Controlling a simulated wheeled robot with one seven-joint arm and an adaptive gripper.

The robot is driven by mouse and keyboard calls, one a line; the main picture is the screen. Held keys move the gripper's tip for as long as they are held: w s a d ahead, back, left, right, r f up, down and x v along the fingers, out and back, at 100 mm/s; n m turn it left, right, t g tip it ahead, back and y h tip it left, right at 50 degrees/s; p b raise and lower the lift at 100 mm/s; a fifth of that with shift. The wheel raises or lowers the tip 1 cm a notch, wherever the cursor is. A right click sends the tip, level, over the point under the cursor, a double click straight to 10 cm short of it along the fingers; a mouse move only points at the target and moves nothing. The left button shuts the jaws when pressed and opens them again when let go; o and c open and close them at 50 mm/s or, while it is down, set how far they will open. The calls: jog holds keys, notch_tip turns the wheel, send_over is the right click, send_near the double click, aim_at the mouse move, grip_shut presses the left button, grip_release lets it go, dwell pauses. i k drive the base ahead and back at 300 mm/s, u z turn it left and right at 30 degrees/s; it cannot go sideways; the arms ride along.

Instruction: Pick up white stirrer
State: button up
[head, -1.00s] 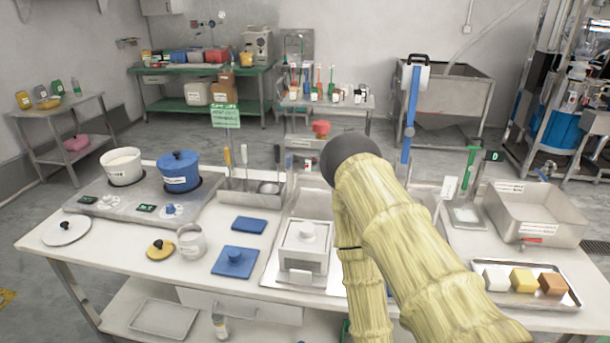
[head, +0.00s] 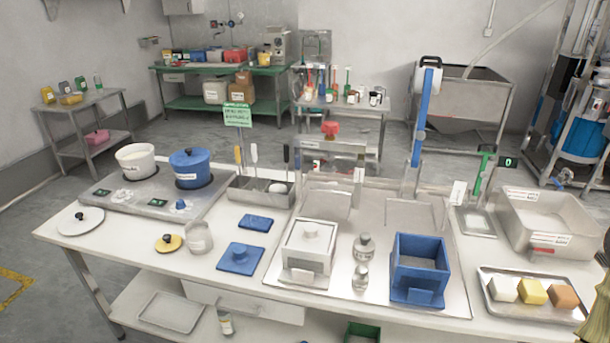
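A utensil with a white handle (head: 254,152), which looks like the white stirrer, stands upright in a grey metal holder (head: 262,198) at the back of the table. A yellow-handled utensil (head: 238,155) stands to its left and a black-handled one (head: 286,153) to its right. The lower end of the white one is hidden inside the holder.
Left of the holder are a white pot (head: 137,164) and a blue pot (head: 190,170) on a hotplate.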

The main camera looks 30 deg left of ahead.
aim_at(254, 149)
jog(key=z, duration=0.3)
jog(key=k, duration=0.9)
jog(key=u, duration=1.35)
jog(key=i, duration=0.5)
jog(key=z, duration=0.05)
